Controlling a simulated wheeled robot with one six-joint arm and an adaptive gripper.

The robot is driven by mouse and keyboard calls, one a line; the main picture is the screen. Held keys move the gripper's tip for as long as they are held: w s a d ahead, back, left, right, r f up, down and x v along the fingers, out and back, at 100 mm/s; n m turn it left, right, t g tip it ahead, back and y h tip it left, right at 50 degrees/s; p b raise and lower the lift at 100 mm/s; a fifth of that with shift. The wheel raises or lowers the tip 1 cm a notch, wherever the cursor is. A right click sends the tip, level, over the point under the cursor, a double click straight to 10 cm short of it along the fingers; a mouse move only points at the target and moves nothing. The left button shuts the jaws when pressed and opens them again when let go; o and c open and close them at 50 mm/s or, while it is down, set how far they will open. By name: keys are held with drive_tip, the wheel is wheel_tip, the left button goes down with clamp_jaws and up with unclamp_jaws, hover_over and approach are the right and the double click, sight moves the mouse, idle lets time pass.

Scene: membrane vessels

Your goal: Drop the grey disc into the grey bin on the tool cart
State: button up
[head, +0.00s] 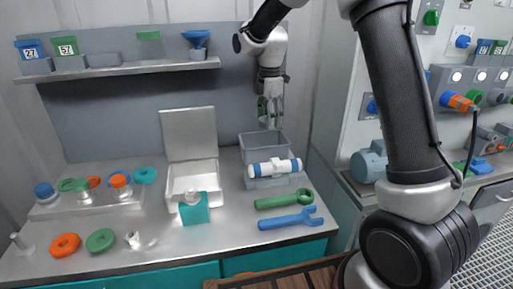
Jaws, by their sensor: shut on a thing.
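My gripper (269,118) points down above the grey bin (285,150), apart from it. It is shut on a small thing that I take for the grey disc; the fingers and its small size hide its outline. A green patch shows at the left side of the gripper. The grey bin stands open at the back right of the steel-topped cart (220,240). The bin's floor is mostly hidden by its front wall.
A white and blue cylinder (275,168) lies in a cradle before the bin. Green (285,199) and blue (287,219) wrenches lie nearer. An open white box (193,180) stands left of the bin. A shelf (120,68) hangs behind. Orange (65,246) and green (101,240) rings lie front left.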

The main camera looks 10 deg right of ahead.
drive_tip(key=shift+f, duration=2.7)
drive_tip(key=o, duration=1.1)
wheel_tip(320, 180, up, 12)
drive_tip(key=shift+r, duration=0.1)
